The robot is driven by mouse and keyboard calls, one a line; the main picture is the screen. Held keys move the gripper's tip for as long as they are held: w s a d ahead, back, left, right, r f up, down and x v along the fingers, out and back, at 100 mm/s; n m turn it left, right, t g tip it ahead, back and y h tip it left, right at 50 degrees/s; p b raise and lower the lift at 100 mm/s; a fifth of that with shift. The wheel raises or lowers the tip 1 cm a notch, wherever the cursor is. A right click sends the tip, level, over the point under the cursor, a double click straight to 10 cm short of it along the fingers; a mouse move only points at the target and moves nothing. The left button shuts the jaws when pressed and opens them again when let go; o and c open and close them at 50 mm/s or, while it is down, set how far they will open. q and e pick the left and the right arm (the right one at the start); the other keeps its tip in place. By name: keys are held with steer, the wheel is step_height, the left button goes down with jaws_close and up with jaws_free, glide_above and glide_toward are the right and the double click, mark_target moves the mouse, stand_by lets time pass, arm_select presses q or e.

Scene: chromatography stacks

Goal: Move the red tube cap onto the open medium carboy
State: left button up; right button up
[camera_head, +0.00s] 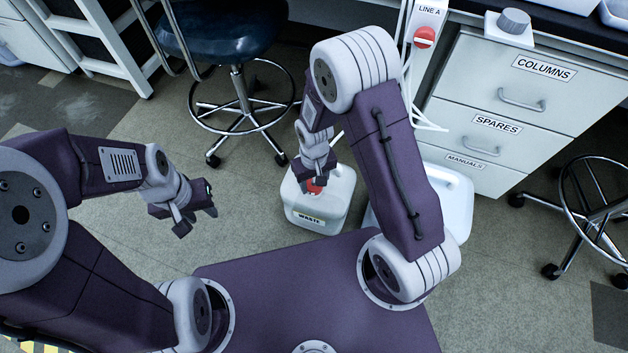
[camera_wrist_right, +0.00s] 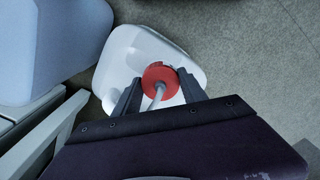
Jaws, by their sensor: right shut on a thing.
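The red tube cap (camera_head: 316,187) is a round red disc with a pale tube rising from it. It also shows in the wrist view (camera_wrist_right: 152,72), between the two dark fingers. My right gripper (camera_head: 308,181) is shut on it, pointing down over a white carboy (camera_head: 333,208) labelled WASTE. The carboy also shows in the wrist view (camera_wrist_right: 119,62), below the cap. The cap covers the carboy's mouth from above; I cannot tell whether it touches it. A larger white carboy (camera_head: 456,195) stands to the right, partly hidden by my right arm. My left gripper (camera_head: 198,221) is open and empty.
A drawer cabinet (camera_head: 510,95) marked COLUMNS, SPARES and MANUALS stands at the right, with a LINE A box (camera_head: 427,18) beside it. A dark stool (camera_head: 224,30) is behind the carboys and another stool (camera_head: 590,215) is at far right. Floor left of the carboy is clear.

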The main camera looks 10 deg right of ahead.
mark_target(314, 180)
steer(key=shift+f, duration=0.2)
steer(key=shift+f, duration=0.25)
stand_by(0.3)
steer(key=o, duration=1.9)
step_height(314, 180, up, 7)
steer(key=p, duration=0.7)
steer(key=shift+r+p, duration=0.1)
steer(key=shift+p, duration=0.2)
